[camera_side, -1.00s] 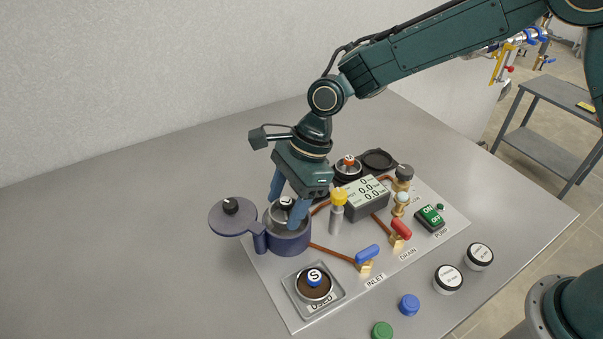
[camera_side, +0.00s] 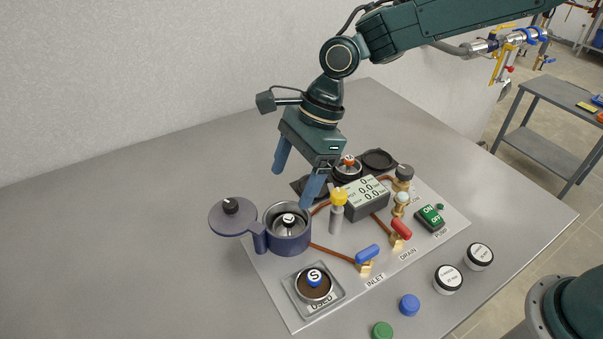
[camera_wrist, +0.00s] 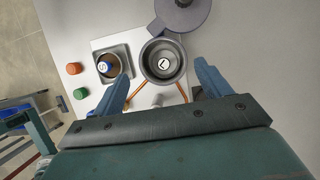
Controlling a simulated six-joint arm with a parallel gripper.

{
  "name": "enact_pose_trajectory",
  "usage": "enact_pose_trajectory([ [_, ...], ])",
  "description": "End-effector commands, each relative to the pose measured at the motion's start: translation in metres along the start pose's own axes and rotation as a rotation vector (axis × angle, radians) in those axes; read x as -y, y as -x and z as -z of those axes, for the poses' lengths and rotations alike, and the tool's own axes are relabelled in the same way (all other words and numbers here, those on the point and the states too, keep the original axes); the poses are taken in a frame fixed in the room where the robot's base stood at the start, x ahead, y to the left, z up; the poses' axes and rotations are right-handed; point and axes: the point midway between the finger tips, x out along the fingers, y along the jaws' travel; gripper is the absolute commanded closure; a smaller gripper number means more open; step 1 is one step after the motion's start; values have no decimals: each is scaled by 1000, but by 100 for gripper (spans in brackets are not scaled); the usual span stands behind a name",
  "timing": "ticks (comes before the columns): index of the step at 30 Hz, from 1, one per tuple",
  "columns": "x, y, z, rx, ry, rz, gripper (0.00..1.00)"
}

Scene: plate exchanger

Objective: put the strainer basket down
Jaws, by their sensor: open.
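The strainer basket (camera_side: 289,220), a steel cup with a light round knob on top, sits inside the blue pot-shaped housing (camera_side: 288,242). The housing's lid (camera_side: 231,215) is swung out to the left. In the wrist view the basket (camera_wrist: 163,64) shows a letter on its knob and lies ahead, between the two fingers. My gripper (camera_side: 291,190) is open and empty, with its blue fingers spread wide above and behind the housing. A second, brown-filled basket with a blue S knob (camera_side: 314,279) sits in the square tray marked USED (camera_side: 339,297).
To the right of the housing stand a yellow-topped post (camera_side: 338,210), a display box (camera_side: 365,198), a blue valve handle (camera_side: 367,253) and a red one (camera_side: 401,229). The table's left side is clear.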

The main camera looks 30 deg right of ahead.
Motion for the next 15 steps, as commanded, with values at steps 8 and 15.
enact_pose_trajectory([
  [8,0,47,0,0,1,2,24],
  [15,0,70,0,0,1,0,24],
])
